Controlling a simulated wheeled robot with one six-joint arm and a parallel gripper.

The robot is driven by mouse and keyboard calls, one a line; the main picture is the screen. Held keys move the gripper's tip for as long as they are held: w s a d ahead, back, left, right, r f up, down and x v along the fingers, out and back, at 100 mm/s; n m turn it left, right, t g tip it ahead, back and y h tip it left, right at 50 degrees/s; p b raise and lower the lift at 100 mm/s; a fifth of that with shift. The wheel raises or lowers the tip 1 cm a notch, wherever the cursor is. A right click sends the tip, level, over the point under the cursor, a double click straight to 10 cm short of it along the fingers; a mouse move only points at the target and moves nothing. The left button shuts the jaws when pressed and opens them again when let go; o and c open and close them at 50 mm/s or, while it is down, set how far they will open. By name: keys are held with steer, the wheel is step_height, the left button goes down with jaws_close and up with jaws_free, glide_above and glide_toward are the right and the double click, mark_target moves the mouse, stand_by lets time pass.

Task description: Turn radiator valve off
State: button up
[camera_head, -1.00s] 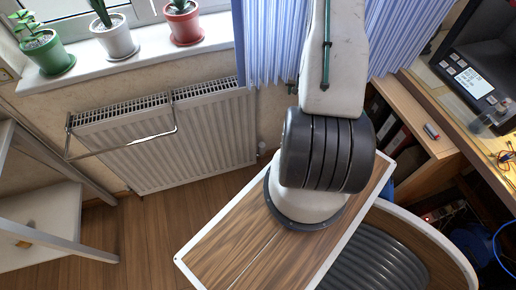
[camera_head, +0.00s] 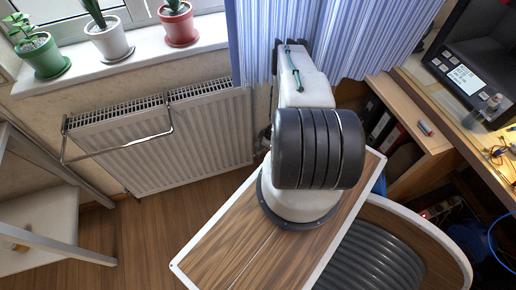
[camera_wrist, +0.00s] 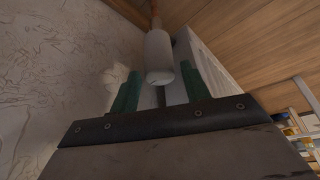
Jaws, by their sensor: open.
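The radiator valve (camera_wrist: 158,55) is a white cylinder-shaped head on a copper-coloured pipe in the wrist view. My gripper (camera_wrist: 159,82) is open, with one green finger on each side of the valve head in the picture. I cannot tell whether either finger touches it. The white radiator (camera_head: 160,140) hangs on the wall under the window in the head view, and its edge shows in the wrist view (camera_wrist: 205,65).
A metal rail (camera_head: 120,148) runs along the radiator's front. Several potted plants stand on the windowsill (camera_head: 130,58). Blue curtains (camera_head: 380,35) hang behind my arm. A wooden desk (camera_head: 465,120) with equipment is at the right, and a shelf unit (camera_head: 50,215) at the left. Floor shows below the radiator.

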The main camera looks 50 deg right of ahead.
steer(key=x, duration=0.5)
steer(key=shift+w+f, duration=0.15)
steer(key=shift+f, duration=0.25)
steer(key=shift+c, duration=0.4)
steer(key=c, duration=0.6)
steer(key=shift+d, duration=0.2)
steer(key=shift+c, duration=0.2)
steer(key=shift+a, duration=0.1)
